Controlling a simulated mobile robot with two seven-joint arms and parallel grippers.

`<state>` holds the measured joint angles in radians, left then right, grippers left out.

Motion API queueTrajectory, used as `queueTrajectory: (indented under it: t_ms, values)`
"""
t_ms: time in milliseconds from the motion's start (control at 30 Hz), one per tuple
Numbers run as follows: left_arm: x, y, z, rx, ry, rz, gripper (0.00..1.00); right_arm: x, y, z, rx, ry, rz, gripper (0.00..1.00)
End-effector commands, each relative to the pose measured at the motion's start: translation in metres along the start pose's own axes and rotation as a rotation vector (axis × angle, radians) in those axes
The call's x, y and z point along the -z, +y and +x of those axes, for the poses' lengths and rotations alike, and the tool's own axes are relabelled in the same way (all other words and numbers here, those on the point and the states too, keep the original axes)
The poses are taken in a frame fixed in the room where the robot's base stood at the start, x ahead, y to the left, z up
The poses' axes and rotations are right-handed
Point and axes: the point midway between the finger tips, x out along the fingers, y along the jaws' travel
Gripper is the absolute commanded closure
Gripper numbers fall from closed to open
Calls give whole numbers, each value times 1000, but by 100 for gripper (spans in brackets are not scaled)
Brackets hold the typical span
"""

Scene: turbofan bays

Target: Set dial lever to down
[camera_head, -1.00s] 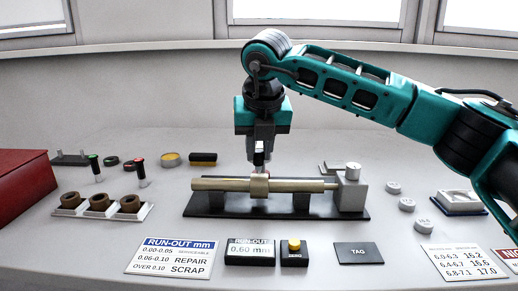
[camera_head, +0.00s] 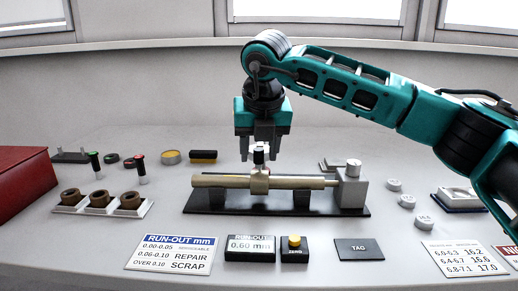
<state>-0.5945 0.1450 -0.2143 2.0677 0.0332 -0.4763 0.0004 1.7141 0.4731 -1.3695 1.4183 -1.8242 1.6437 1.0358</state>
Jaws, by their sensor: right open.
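A brass shaft (camera_head: 220,181) lies level on a black run-out stand (camera_head: 200,206), with a brass collar (camera_head: 260,183) around its middle. A small dark piece that looks like the dial lever (camera_head: 259,157) stands just above the collar. I cannot tell clearly whether it is set up or down. My right gripper (camera_head: 260,154) points down over it with its two fingers apart, one on each side of the dark piece. I cannot tell whether they touch it. The run-out display (camera_head: 250,248) reads 0.60 mm. My left gripper is out of view.
A grey block (camera_head: 352,190) stands at the stand's right end. A yellow button (camera_head: 294,242), a TAG plate (camera_head: 359,250) and a run-out card (camera_head: 172,254) lie in front.

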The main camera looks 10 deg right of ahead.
Motion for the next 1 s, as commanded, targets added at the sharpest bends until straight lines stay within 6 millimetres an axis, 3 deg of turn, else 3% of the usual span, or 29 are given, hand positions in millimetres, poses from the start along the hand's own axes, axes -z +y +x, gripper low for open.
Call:
queueTrajectory:
  t_ms: [167, 267, 700, 1000]
  values:
    - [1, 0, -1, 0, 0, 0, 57, -1, 0, -7, -2, -4, 1, 52]
    - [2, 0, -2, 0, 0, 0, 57, -2, 0, -22, -3, -6, 1, 52]
    - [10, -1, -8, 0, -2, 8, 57, -1, 0, -112, -1, -3, 0, 52]
    - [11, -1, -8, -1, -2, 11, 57, 0, 0, -130, 0, 0, 0, 52]
